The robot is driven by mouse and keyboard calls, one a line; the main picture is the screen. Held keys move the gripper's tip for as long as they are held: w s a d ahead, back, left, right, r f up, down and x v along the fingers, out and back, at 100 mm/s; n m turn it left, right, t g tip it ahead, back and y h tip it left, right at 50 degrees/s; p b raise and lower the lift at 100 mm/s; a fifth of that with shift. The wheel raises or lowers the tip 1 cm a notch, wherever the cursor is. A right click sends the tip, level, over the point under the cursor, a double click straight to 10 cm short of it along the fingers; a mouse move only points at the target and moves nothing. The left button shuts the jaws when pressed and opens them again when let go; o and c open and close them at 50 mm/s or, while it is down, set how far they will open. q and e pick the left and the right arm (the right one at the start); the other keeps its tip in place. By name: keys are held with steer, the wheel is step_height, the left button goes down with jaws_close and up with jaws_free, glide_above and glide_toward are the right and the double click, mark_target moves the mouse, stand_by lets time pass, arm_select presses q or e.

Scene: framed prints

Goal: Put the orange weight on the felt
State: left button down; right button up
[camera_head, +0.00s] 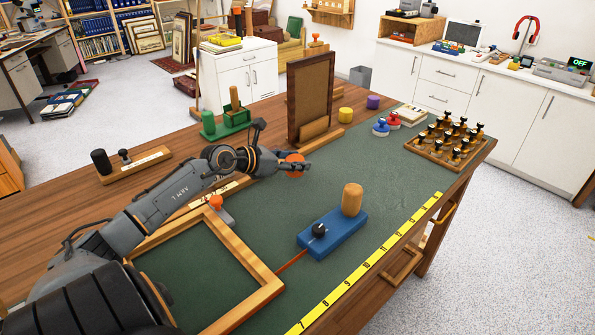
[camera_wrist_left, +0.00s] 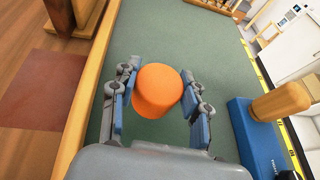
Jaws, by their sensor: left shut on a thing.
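The orange weight (camera_head: 294,166) is a short cylinder between the fingers of my left gripper (camera_head: 299,168). In the left wrist view the weight (camera_wrist_left: 160,88) sits between the two blue-padded fingers, with the gripper shut on it. The green felt (camera_head: 350,165) covers much of the bench top, and bare felt (camera_wrist_left: 170,35) shows behind the weight in the wrist view. The weight is over the felt near its left part; I cannot tell whether it touches it. My right gripper is not in view.
A standing brown frame (camera_head: 312,95) is just behind the gripper. A blue block with a wooden knob (camera_head: 333,235) is to the right, and an empty wooden frame (camera_head: 262,283) lies in front. A rack of several dark-handled tools (camera_head: 447,155) is at the far end.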

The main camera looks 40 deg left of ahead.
arm_select(q)
steer(key=shift+w, duration=0.2)
steer(key=f, duration=0.3)
steer(key=shift+w+d, duration=0.15)
steer(key=shift+w, duration=0.05)
steer(key=shift+f, duration=0.25)
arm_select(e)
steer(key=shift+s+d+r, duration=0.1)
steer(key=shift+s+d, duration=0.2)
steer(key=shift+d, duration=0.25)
arm_select(q)
steer(key=shift+f, duration=0.1)
steer(key=c, duration=0.7)
jaws_free()
steer(key=shift+s+f, duration=0.1)
steer(key=shift+o, duration=0.2)
